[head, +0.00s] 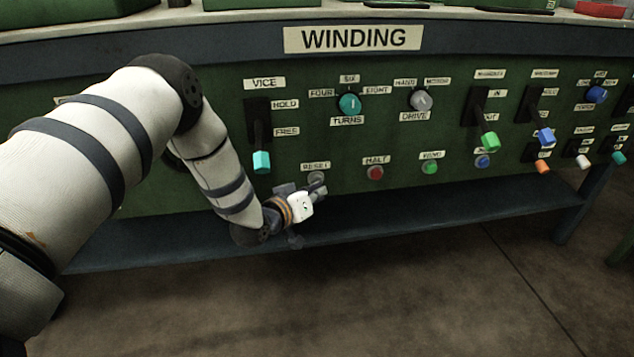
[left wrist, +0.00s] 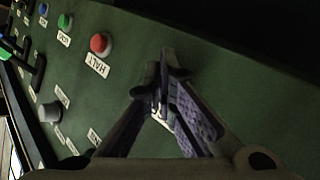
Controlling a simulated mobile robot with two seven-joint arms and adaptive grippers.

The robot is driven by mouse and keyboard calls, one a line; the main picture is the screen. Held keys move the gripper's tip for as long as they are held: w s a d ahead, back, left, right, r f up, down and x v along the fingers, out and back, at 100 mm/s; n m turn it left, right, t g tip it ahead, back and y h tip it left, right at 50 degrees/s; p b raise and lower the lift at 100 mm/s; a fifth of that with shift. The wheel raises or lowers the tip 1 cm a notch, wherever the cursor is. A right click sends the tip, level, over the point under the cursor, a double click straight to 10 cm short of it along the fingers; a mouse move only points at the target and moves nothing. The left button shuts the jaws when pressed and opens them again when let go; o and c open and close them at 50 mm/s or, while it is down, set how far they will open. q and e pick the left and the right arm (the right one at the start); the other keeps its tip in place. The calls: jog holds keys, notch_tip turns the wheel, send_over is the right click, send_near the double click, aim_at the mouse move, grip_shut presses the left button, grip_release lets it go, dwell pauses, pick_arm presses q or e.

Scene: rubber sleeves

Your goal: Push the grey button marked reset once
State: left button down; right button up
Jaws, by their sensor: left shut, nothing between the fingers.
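The grey reset button (head: 317,177) sits on the green panel under its RESET label (head: 315,166), left of the red HALT button in the head view. My left gripper (head: 318,188) is shut and empty, its fingertips right at the button and covering its lower part. In the left wrist view the closed fingertips (left wrist: 165,75) point at the panel and hide the reset button. Whether the tips touch the button or stand just off it, I cannot tell. My right gripper is in neither view.
The red HALT button (head: 375,172) is the nearest neighbour; it also shows in the left wrist view (left wrist: 100,43). The green button (head: 430,167) is further right. The VICE lever with a cyan tip (head: 262,162) hangs left. A dark ledge (head: 400,212) runs below the panel.

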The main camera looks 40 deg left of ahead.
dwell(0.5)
pick_arm(q)
jog(key=shift+s+d+p, duration=0.45)
jog(key=shift+d, duration=0.05)
jog(key=shift+d, duration=0.1)
jog(key=shift+s+d+p, duration=1.15)
jog(key=shift+s+d, duration=0.5)
jog(key=shift+d, duration=0.15)
